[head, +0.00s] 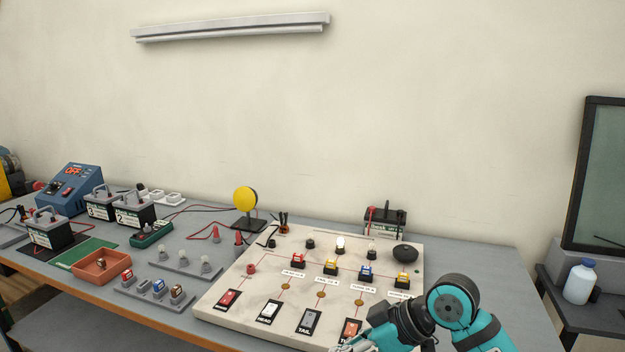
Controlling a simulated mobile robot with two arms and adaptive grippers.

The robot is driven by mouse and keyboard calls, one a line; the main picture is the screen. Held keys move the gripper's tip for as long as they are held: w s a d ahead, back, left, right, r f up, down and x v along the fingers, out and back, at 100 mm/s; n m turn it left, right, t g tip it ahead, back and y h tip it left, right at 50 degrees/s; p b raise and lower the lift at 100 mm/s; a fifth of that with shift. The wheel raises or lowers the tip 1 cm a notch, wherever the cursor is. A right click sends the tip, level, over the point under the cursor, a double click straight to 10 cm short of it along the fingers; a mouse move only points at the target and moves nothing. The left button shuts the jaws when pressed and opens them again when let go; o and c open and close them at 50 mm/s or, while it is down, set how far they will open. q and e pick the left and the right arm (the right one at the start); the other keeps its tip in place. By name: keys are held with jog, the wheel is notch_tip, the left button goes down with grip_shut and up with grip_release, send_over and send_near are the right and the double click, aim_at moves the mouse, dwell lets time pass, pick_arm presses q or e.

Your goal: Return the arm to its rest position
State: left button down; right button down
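My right arm, teal and dark grey, comes in from the lower right. Its gripper (352,345) is at the bottom edge of the head view, over the front right of a cream wiring board (240,305). The gripper is mostly cut off by the frame, so I cannot tell whether it is open, shut or holding anything. My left gripper is not in view.
The board carries switches, coloured fuses and bulbs; one bulb (340,244) looks bright. Left of it are an orange tray (97,268), batteries (134,211) and a blue charger (68,190) reading OFF. A white bottle (579,282) stands at right. The grey bench right of the board is clear.

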jog(key=s+d+f+m+t+h, duration=0.1)
jog(key=s+f+m, duration=0.1)
jog(key=s+f, duration=0.35)
jog(key=s+d+f+m+h, duration=0.1)
jog(key=s+f+m, duration=0.2)
jog(key=f, duration=0.5)
jog(key=s+d+f+m+h, duration=0.35)
jog(key=s+d, duration=0.25)
jog(key=s, duration=0.3)
jog(key=s+d+f+m+h, duration=0.3)
jog(key=s+d+f, duration=0.1)
jog(key=s+d, duration=0.35)
notch_tip(320, 180, down, 27)
jog(key=s+a+g, duration=0.1)
jog(key=s, duration=0.2)
jog(key=s+d+f+g, duration=0.1)
jog(key=s+d+f, duration=0.2)
jog(key=s+f, duration=1.1)
jog(key=shift+s+g, duration=0.3)
jog(key=shift+s, duration=0.4)
jog(key=shift+n, duration=0.25)
